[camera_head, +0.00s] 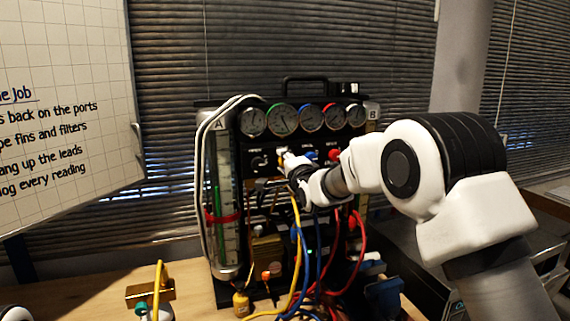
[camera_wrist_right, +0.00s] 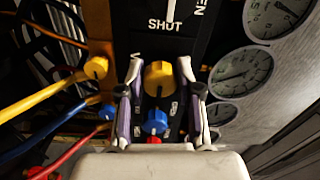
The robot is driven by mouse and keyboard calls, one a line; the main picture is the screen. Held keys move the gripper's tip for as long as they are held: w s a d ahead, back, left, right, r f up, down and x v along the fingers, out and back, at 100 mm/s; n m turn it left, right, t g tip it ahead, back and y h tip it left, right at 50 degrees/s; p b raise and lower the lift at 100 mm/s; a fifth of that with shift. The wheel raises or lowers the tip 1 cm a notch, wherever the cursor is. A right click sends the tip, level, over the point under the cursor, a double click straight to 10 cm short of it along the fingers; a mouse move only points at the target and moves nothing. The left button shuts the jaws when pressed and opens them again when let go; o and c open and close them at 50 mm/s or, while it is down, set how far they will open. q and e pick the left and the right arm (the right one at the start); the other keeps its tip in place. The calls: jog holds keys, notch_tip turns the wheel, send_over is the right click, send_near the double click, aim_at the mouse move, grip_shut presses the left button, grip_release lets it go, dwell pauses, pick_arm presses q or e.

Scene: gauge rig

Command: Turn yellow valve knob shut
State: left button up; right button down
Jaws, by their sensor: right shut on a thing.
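The yellow valve knob (camera_wrist_right: 158,76) sits between the two fingers of my right gripper (camera_wrist_right: 159,70) in the right wrist view, and the gripper is shut on it. In the head view my right gripper (camera_head: 290,161) reaches the rig's black front panel just below the gauges and largely hides the knob. The blue knob (camera_wrist_right: 155,121) and a red knob (camera_wrist_right: 154,140) lie in line with the yellow one. The panel label SHUT (camera_wrist_right: 165,25) shows beyond the fingertips. My left gripper does not show.
Pressure gauges (camera_head: 283,119) line the panel top. Yellow, blue and red hoses (camera_head: 360,240) hang below my right gripper. A tube with a red band (camera_head: 223,216) stands at the rig's left. Brass fittings (camera_head: 150,291) lie on the wooden bench (camera_head: 195,290). A whiteboard (camera_head: 65,130) is at left.

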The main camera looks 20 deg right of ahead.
dwell(0.3)
jog(key=c, duration=0.8)
grip_release()
jog(key=shift+o, duration=0.2)
jog(key=shift+s, duration=0.1)
jog(key=s, duration=1.1)
jog(key=shift+s+d, duration=0.25)
jog(key=shift+s, duration=0.15)
jog(key=shift+f, duration=0.1)
